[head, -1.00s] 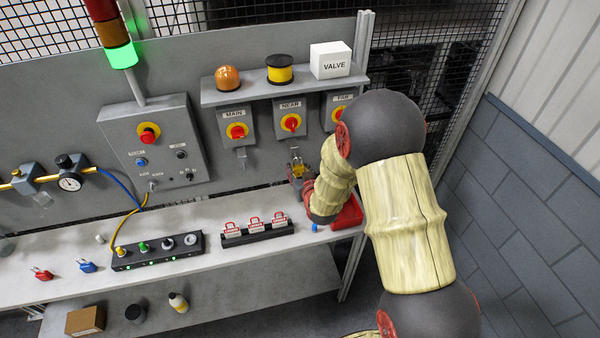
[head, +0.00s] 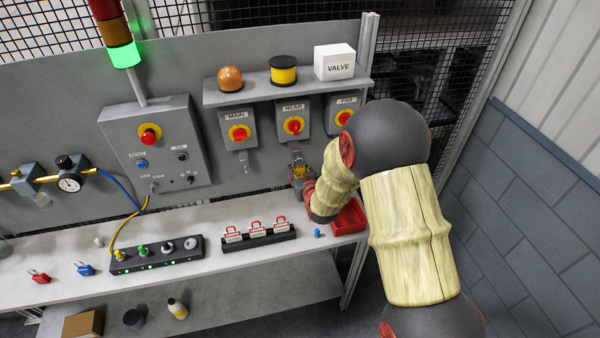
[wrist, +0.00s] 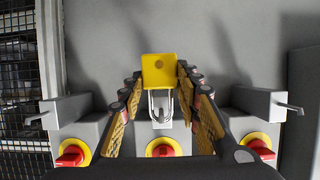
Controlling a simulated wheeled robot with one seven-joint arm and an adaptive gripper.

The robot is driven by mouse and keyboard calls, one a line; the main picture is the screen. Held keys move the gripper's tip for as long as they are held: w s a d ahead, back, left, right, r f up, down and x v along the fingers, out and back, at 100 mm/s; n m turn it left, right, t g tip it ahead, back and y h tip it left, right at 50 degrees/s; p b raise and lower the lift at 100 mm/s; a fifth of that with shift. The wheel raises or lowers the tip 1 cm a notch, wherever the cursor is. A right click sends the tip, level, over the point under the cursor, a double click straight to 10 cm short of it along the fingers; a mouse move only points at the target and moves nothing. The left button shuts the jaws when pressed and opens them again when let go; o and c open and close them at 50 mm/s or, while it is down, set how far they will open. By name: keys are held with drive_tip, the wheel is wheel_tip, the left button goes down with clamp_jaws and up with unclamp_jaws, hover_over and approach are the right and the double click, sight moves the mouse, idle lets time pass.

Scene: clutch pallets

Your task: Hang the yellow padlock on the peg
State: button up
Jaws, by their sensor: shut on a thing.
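The yellow padlock (wrist: 159,72) is between the fingers of my gripper (wrist: 160,85) in the wrist view, its body at the top and its metal shackle pointing down in that picture. My gripper is shut on it. In the head view the padlock (head: 299,170) is small, just below the NEAR switch box (head: 292,121), with my gripper (head: 301,178) around it. A grey bracket (wrist: 157,128) of the middle switch lies behind the shackle in the wrist view. The peg there is mostly covered, and I cannot tell whether the shackle is around it.
The MAIN box (head: 238,128) and FAR box (head: 342,110) flank the NEAR box. In the wrist view, pegs project at left (wrist: 38,118) and right (wrist: 291,108). Below are a rack with red tags (head: 258,240), a red tray (head: 348,219) and a blue item (head: 317,233).

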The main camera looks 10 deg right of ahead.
idle(0.3)
drive_tip(key=o, duration=1.2)
drive_tip(key=shift+c, duration=0.2)
drive_tip(key=shift+o, duration=0.6)
